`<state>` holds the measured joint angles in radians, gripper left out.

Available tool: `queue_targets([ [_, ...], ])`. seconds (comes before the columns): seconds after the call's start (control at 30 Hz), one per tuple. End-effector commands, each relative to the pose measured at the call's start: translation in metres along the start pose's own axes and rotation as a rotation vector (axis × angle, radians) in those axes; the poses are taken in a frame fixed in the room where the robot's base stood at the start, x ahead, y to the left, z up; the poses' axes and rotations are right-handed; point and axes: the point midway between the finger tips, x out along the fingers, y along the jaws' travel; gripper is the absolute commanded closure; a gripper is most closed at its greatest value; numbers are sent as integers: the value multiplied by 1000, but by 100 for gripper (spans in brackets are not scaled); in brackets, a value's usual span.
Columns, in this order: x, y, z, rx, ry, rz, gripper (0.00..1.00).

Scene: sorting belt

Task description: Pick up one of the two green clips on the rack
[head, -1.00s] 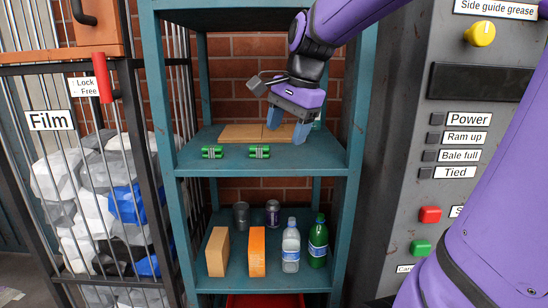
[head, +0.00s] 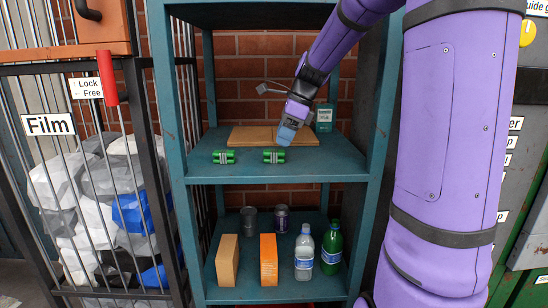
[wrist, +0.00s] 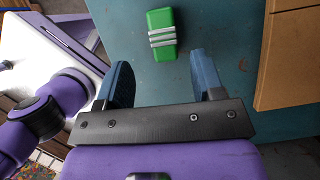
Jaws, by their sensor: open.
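Two green clips with pale bands lie on the upper shelf of the teal rack (head: 330,160), near its front edge: a left clip (head: 224,156) and a right clip (head: 274,156). My gripper (head: 288,135) is above the shelf, close behind and slightly right of the right clip in the head view. In the wrist view my gripper (wrist: 160,62) is open, its two blue fingers apart with nothing between them. One green clip (wrist: 162,35) shows there, just beyond the fingertips and roughly in line with the gap. I cannot tell for sure which clip it is.
A brown board (head: 250,136) lies flat behind the clips, with a green labelled container (head: 324,117) at its right end. Rack posts stand at both sides. The lower shelf holds boxes, cans and bottles (head: 304,252). A caged film bin (head: 100,200) stands left.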

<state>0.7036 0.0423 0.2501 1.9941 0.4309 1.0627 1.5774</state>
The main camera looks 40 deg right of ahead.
Motion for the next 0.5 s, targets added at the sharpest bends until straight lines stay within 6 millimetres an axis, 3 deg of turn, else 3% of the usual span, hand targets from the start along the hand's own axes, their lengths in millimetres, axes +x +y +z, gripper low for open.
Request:
queue_targets([
  [0.5,52,-5,-3,-1,0,0,38],
])
